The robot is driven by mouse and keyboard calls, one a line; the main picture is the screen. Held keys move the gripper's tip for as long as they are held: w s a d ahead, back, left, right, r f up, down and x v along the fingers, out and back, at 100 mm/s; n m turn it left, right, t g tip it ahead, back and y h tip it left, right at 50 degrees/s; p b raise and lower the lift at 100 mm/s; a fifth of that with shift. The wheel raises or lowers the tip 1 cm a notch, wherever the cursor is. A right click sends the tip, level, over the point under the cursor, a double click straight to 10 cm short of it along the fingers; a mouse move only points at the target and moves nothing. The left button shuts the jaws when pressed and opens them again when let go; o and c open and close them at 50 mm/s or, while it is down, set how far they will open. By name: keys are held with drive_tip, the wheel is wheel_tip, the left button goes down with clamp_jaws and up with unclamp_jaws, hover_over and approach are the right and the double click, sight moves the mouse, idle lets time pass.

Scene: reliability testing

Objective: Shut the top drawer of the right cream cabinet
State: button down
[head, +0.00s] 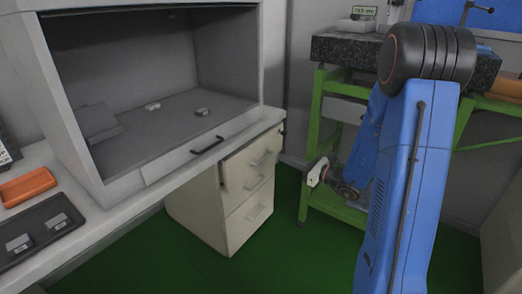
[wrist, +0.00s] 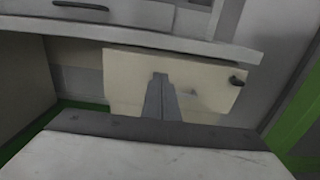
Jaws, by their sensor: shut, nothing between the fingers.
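The cream cabinet (head: 225,215) stands under the white counter, with several drawers stacked in its front. Its top drawer (head: 252,163) sticks out a little beyond the drawers below, so it is partly open. My gripper (head: 313,172) is to the right of the cabinet in the head view, apart from the drawer front. In the wrist view my gripper's fingers (wrist: 160,78) are together and empty. They overlap a cream panel (wrist: 125,65) under the counter edge; contact cannot be told. Any other cream cabinet is not in the head view.
The counter (head: 130,210) overhangs the cabinet and carries a grey hood (head: 230,60) with a dark-handled front. A green-framed bench (head: 312,130) stands close to the right of my gripper. Green floor (head: 290,225) is clear in front of the drawers.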

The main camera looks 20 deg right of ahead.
sight(251, 144)
drive_tip(key=x, duration=1.4)
drive_tip(key=shift+d, duration=0.1)
drive_tip(key=shift+w, duration=0.15)
drive_tip(key=x, duration=0.4)
drive_tip(key=shift+w, duration=0.1)
drive_tip(key=shift+w+r, duration=0.1)
